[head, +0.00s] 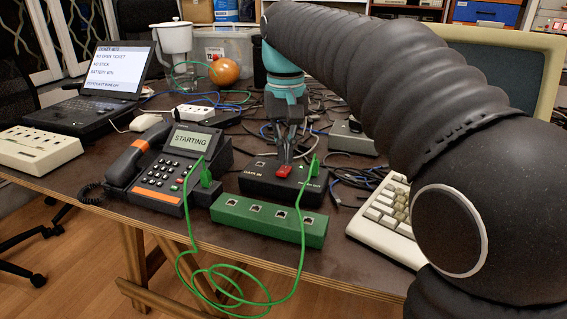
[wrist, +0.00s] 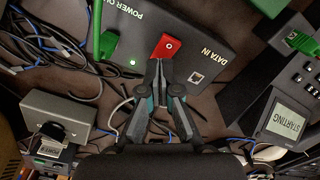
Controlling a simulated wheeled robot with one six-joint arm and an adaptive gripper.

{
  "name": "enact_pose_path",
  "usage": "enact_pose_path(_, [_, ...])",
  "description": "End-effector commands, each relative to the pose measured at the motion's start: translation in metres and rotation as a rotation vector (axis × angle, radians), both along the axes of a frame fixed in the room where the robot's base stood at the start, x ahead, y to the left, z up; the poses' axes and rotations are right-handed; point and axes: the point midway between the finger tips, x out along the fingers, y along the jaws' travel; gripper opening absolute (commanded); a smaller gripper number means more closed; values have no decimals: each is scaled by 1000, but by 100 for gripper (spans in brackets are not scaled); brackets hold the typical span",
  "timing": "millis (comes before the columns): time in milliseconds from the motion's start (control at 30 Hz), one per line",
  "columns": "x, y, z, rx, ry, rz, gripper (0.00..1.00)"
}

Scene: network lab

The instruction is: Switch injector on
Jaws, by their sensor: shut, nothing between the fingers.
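The injector is a black box (head: 262,184) on the table in the head view, marked "DATA IN" and with a second label partly covered. In the wrist view the black box (wrist: 195,35) shows "POWER OUT", cut at the edge, and "DATA IN". A red rocker switch (head: 283,172) sits on its top, also seen in the wrist view (wrist: 166,46). A small green light (wrist: 132,62) glows near the power side. My gripper (head: 287,160) is shut and empty, pointing down, its tips (wrist: 158,63) at the switch's near edge; contact is hard to tell.
A desk phone (head: 176,168) reading "STARTING" stands left of the injector. A green socket block (head: 268,220) lies in front. Green cables (head: 303,215) loop over the table edge. A keyboard (head: 385,215) and grey box (head: 350,138) are at right. Tangled cables lie behind.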

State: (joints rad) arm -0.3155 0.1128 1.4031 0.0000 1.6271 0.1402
Motion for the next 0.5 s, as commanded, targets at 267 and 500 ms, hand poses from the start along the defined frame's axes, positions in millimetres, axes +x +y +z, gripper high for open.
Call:
enact_pose_path(267, [0,0,22,0,-1,0,0])
enact_pose_path(500, [0,0,36,0,-2,0,0])
